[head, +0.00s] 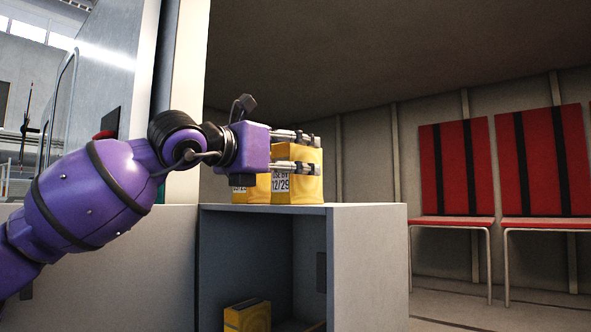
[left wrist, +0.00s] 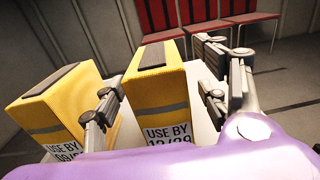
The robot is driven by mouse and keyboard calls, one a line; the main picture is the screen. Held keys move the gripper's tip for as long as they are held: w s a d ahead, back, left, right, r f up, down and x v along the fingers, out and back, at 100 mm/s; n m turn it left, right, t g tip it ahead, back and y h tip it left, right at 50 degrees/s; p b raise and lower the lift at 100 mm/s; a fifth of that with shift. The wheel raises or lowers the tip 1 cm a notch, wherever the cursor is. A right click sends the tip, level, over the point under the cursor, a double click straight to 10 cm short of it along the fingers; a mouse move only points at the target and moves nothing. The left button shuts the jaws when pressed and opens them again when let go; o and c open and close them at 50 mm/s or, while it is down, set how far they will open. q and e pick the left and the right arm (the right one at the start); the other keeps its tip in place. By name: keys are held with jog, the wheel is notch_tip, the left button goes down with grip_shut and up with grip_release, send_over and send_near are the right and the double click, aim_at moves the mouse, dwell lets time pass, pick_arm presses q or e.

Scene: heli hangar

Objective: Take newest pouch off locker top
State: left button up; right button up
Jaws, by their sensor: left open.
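Two yellow pouches stand upright on the grey locker top (head: 365,210). The right pouch (head: 311,185) has a white label reading 12/29; in the left wrist view (left wrist: 158,88) it reads USE BY 12/29. The left pouch (head: 259,187) is partly hidden behind my gripper in the head view; in the left wrist view (left wrist: 62,100) its label starts USE BY 09 and the rest is covered. My left gripper (head: 314,155) is open, with its fingers on either side of the 12/29 pouch. I cannot tell whether they touch it. My right gripper is not in view.
Inside the open locker below, another yellow pouch (head: 247,316) stands on a lower level. A tall pale panel (head: 186,100) rises behind my arm. Red seats (head: 455,170) line the wall at right. The space above the locker's right side is clear.

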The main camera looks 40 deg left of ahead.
pick_arm(q)
jog(key=shift+w+f, duration=0.1)
jog(key=shift+w, duration=0.05)
jog(key=shift+c, duration=0.8)
grip_shut()
jog(key=shift+r, duration=0.3)
